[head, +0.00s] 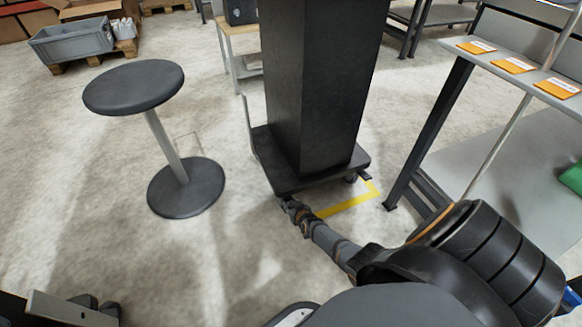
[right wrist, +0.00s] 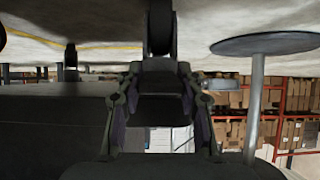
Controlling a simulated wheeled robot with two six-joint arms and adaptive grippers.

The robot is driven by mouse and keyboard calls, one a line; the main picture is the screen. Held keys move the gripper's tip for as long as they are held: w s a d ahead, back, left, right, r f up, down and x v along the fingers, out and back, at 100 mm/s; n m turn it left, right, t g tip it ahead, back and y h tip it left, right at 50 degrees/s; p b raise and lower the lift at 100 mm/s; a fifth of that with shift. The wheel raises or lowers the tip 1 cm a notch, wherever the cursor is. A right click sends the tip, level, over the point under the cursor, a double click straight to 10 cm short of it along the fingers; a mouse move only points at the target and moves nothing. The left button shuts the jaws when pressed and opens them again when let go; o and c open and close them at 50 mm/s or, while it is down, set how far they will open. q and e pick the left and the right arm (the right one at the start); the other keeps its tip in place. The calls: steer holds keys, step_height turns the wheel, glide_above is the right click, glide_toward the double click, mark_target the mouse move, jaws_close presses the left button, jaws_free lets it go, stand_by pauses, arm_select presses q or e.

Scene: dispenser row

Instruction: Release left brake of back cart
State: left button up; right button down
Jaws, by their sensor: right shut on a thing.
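The back cart (head: 272,165) is a low dark platform carrying a tall black box (head: 325,80). My right gripper (head: 290,205) is at the cart's near left corner, low by the floor. In the right wrist view, which is upside down, my right gripper (right wrist: 160,88) is shut on a dark piece at the caster wheel (right wrist: 160,28), which looks like the left brake (right wrist: 158,64). The fingers hide much of that piece, so its angle cannot be told. Another caster (head: 366,177) shows at the cart's right corner. My left gripper cannot be made out.
A round black stool (head: 135,87) stands left of the cart with clear floor between. A grey workbench (head: 520,150) with orange cards stands at right. Yellow floor tape (head: 345,204) runs by the cart's front right corner. A grey crate (head: 75,40) is at the back left.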

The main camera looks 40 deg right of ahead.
steer(key=c, duration=0.8)
jaws_free()
steer(key=shift+c, duration=0.2)
steer(key=shift+s+a+r, duration=0.1)
steer(key=shift+s+r, duration=0.15)
steer(key=shift+s, duration=0.25)
steer(key=s+a, duration=0.3)
steer(key=s, duration=0.8)
steer(key=shift+s, duration=0.35)
steer(key=shift+r, duration=0.1)
